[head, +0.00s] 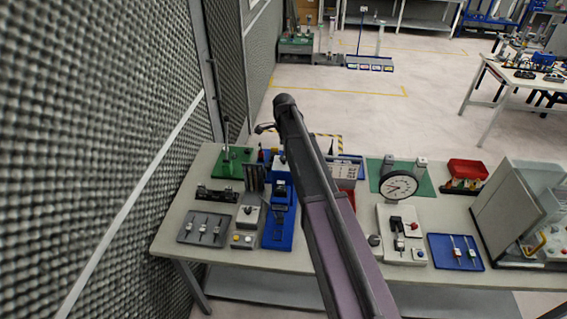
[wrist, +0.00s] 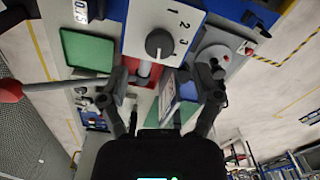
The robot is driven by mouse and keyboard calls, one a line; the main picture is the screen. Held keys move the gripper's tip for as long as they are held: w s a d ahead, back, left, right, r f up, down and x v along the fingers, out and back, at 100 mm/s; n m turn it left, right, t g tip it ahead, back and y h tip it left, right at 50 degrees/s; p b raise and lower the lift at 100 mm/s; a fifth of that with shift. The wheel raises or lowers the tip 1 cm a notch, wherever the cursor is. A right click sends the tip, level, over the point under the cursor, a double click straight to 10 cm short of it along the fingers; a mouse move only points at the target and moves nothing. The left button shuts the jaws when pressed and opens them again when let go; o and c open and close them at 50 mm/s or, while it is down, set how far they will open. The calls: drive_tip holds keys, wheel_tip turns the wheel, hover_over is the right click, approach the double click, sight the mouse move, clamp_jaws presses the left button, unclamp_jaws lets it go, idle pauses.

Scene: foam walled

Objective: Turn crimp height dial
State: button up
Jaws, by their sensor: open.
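In the wrist view a dark round dial (wrist: 159,43) with a pointer mark sits on a white panel numbered 1, 2 and 3. The panel belongs to a blue-edged device, and its lower part shows a grey shaft and red parts. My gripper (wrist: 166,82) is open and empty, its two fingers spread below and to either side of the dial, apart from it. In the head view my arm crosses the middle of the bench and hides part of it. I cannot pick out the dial there, and my gripper is mostly hidden.
The bench (head: 215,254) holds several fixtures. A blue press (head: 280,228) stands left of my arm, with a grey tray (head: 204,229) further left. A round gauge (head: 398,186) and a blue tray (head: 456,252) are to the right. A foam wall (head: 90,130) closes the left side.

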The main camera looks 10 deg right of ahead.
sight(284, 158)
drive_tip(key=shift+f+b, duration=2.4)
drive_tip(key=shift+f, duration=0.35)
clamp_jaws()
drive_tip(key=shift+a, duration=0.1)
